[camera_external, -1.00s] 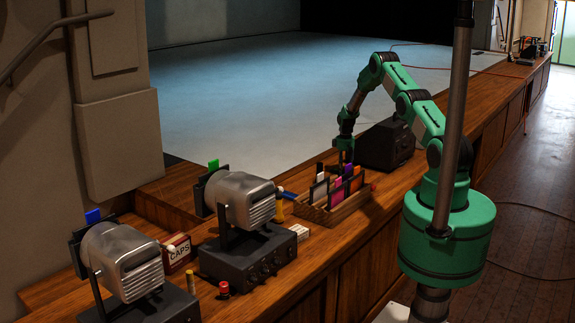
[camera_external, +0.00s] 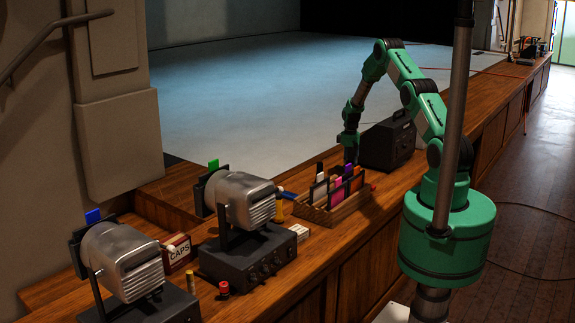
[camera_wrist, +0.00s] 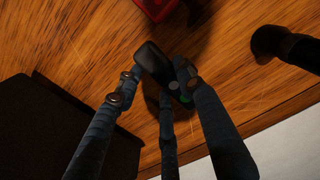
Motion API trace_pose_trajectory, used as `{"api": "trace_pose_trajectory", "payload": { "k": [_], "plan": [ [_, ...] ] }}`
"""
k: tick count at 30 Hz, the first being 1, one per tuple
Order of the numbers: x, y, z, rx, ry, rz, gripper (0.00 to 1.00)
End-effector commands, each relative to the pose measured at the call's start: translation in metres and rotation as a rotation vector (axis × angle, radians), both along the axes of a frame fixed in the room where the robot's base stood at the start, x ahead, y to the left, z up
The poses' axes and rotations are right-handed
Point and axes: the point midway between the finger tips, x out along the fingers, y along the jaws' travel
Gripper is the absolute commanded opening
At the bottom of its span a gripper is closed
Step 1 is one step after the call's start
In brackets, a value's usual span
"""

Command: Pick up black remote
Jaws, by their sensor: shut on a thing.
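The black remote (camera_wrist: 153,56) is a dark, rounded, elongated thing in the wrist view, above the wooden desk top (camera_wrist: 80,55). My gripper (camera_wrist: 158,72) has its fingers closed around it, one on each side and one below in the picture. In the external view my gripper (camera_external: 350,157) points down just behind the divided wooden rack (camera_external: 318,217), and the remote is hidden there. I cannot tell whether the remote still touches the desk.
A black case (camera_external: 388,145) stands close to the right of my gripper. The rack holds several coloured upright items. Two silver lamps (camera_external: 245,200) (camera_external: 125,262) on dark boxes stand at the left. In the wrist view, a red thing (camera_wrist: 155,7) and a dark cylinder (camera_wrist: 285,45) lie nearby.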

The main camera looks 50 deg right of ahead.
Motion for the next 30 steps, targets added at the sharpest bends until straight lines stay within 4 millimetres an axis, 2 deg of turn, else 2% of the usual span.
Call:
{"api": "trace_pose_trajectory", "payload": {
  "k": [7,15,21,30],
  "plan": [
    [-0.036,0.025,0.005,0.001,0.001,0.0,0.12],
    [-0.067,0.046,0.008,0.0,0.0,0.0,0.12],
    [-0.079,0.055,0.01,-0.001,-0.001,0.0,0.12],
    [-0.085,0.059,0.009,0.0,0.0,0.0,0.12]
  ]
}}
